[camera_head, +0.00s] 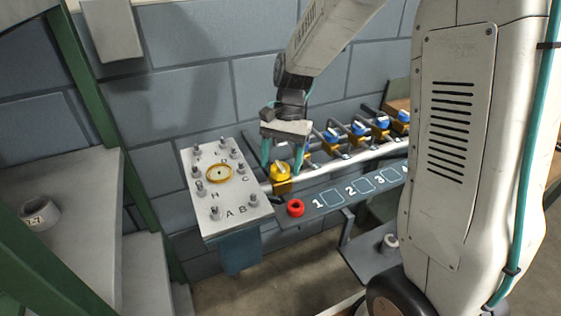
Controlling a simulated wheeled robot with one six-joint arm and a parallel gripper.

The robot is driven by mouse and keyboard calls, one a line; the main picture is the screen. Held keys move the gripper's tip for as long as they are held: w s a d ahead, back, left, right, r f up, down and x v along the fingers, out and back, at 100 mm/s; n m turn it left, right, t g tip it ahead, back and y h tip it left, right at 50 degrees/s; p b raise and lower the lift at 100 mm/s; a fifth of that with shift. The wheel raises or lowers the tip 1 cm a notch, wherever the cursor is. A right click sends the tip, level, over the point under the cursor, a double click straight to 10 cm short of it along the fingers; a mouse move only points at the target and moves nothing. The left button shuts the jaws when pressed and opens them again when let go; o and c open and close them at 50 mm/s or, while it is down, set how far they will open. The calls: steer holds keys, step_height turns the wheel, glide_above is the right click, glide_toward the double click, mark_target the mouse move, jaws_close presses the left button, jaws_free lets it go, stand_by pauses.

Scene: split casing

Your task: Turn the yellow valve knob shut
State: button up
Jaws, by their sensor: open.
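The yellow valve knob (281,170) sits on a yellow base at the left end of a light pipe rail. My gripper (283,172) is above and around the knob, with its two teal fingers pointing down, one on each side. The fingers are apart and hold nothing. I cannot tell whether either finger touches the knob. The knob's exact angle is too small to read.
Several blue knobs (357,129) stand along the pipe to the right. A grey lettered plate (227,212) with upright studs stands left. A block wall (190,95) is behind.

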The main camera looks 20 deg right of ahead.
steer(key=v, duration=0.7)
steer(key=shift+r, duration=0.2)
steer(key=s+r+n+t+h, duration=0.1)
steer(key=s+r+n+t, duration=0.1)
steer(key=s, duration=1)
steer(key=s+r+n+t+h, duration=0.2)
steer(key=s+r+n, duration=0.2)
steer(key=s+n, duration=0.3)
steer(key=s, duration=0.5)
steer(key=shift+s+d, duration=0.25)
steer(key=shift+d, duration=0.1)
